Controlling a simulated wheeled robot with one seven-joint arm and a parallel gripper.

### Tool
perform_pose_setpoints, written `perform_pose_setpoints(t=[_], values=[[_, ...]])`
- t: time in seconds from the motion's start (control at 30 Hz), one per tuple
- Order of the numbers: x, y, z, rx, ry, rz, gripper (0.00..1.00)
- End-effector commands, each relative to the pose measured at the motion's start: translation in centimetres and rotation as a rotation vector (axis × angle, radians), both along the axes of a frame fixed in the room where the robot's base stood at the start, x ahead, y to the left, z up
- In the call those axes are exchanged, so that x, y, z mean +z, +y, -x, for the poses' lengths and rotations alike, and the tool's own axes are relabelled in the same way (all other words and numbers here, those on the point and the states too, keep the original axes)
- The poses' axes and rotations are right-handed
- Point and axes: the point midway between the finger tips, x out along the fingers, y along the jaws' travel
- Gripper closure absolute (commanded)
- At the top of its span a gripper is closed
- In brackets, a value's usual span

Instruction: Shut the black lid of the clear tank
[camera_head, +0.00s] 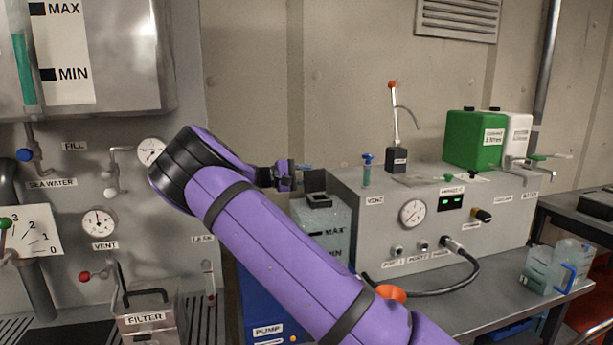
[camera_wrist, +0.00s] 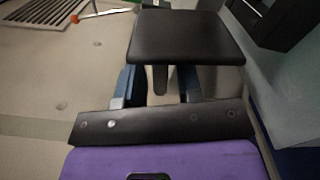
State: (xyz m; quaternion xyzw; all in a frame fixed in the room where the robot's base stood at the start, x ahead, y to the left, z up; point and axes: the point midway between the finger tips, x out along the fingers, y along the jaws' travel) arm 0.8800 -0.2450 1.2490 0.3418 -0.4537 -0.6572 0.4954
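The clear tank (camera_head: 322,235) stands left of the grey instrument box, with a raised black rim around its opening on top. Its black lid (camera_head: 315,181) stands up, open, at the rim's far side. In the wrist view the lid (camera_wrist: 190,38) is a dark square plate just beyond my fingers. A short dark peg (camera_wrist: 160,79) shows between the fingers, with gaps on both sides. My gripper (camera_head: 298,176) is beside the lid, on its left. Its fingers (camera_wrist: 160,88) are apart; whether either touches the lid I cannot tell.
The grey instrument box (camera_head: 440,225) with gauge and hose stands close right of the tank. The wall panel with valves and gauges (camera_head: 98,222) is at left. A blue pump unit (camera_head: 262,305) is below.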

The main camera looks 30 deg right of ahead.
Motion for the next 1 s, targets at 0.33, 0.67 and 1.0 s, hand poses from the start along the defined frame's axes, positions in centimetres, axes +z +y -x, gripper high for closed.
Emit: perform_pose_setpoints(t=[0.33, 0.67, 1.0], values=[[0.12, 0.02, -0.03, 0.0, -0.001, 0.001, 1.0], [0.31, 0.02, -0.03, 0.001, -0.008, 0.004, 1.0], [0.57, 0.05, 0.05, 0.001, -0.029, 0.012, 1.0]])
